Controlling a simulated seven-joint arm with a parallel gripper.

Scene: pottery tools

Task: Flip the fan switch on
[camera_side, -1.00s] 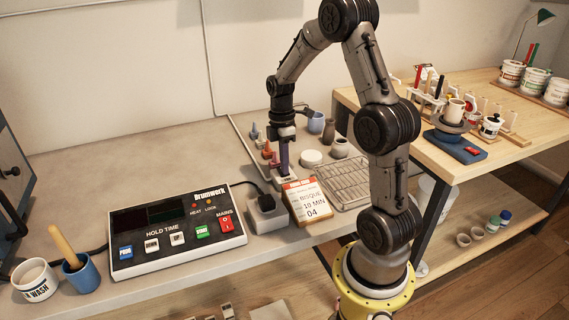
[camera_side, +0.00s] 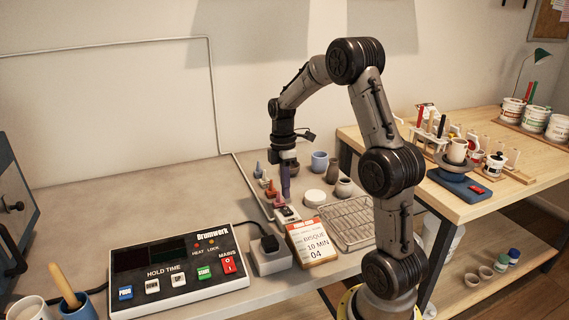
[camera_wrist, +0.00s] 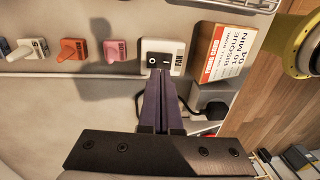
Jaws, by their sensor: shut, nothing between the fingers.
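The fan switch (camera_wrist: 162,57) is a small white box with a dark rocker marked O and I and a FAN label. In the side view the switch (camera_side: 287,214) lies on the bench, left of the bisque card. My gripper (camera_side: 286,198) points down with its purple fingers shut and empty, just above or at the switch. In the wrist view the fingertips (camera_wrist: 160,73) reach the near edge of the rocker and overlap it. I cannot tell whether they touch it, or which way the rocker is tilted.
The bisque card (camera_side: 312,241) stands close to the right of the switch. Coloured cones (camera_side: 268,186) stand behind. A wire rack (camera_side: 347,222) lies to the right.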

